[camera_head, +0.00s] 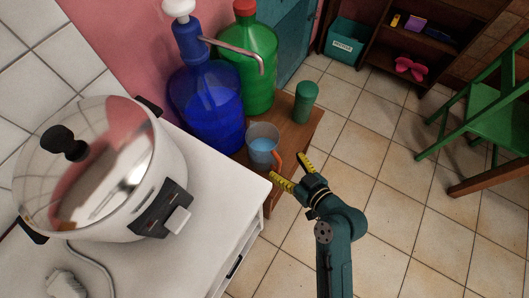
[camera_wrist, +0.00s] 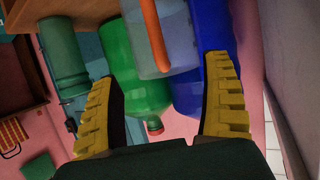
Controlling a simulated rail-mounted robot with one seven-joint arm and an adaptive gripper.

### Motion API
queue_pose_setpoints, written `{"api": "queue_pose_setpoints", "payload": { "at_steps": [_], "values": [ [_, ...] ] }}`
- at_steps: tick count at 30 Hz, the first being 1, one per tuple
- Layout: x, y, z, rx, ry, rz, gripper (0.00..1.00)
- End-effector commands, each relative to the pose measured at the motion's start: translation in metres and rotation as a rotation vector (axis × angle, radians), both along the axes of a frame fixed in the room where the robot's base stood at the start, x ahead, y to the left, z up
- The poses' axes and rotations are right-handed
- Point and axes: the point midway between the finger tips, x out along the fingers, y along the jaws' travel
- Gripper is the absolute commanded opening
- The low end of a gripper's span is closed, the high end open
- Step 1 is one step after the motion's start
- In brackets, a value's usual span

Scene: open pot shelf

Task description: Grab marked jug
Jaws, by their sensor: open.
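The jug (camera_head: 263,147) is clear, holds blue liquid and has an orange handle on its right side. It stands on the brown wooden stand (camera_head: 303,133), in front of the blue bottle. I see no mark on it. My gripper (camera_head: 294,172) is open and empty, its yellow fingers pointing toward the jug from the handle side. In the wrist view, the jug (camera_wrist: 180,52) is at upper middle, seen upside down, with its orange handle (camera_wrist: 154,35) between the two fingers of my gripper (camera_wrist: 161,78). I cannot tell whether anything touches.
A blue bottle (camera_head: 205,105) with a pump spout and a green bottle (camera_head: 250,70) stand behind the jug. A green canister (camera_head: 305,100) stands to its right. A white counter (camera_head: 215,185) with a large cooker (camera_head: 110,175) lies left. Open tiled floor (camera_head: 410,220) lies right.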

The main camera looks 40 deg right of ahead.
Motion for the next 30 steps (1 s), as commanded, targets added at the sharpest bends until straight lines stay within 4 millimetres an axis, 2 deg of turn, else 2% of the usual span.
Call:
{"api": "queue_pose_setpoints", "payload": {
  "at_steps": [5,12,21,30],
  "values": [
    [0.019,-0.003,-0.007,-0.002,-0.002,0.002,0.81],
    [0.058,-0.007,-0.016,-0.002,-0.001,0.001,0.81],
    [0.063,-0.009,-0.015,0.001,0.000,-0.001,0.81],
    [0.063,-0.009,-0.015,0.000,0.000,-0.001,0.23]
  ]
}}
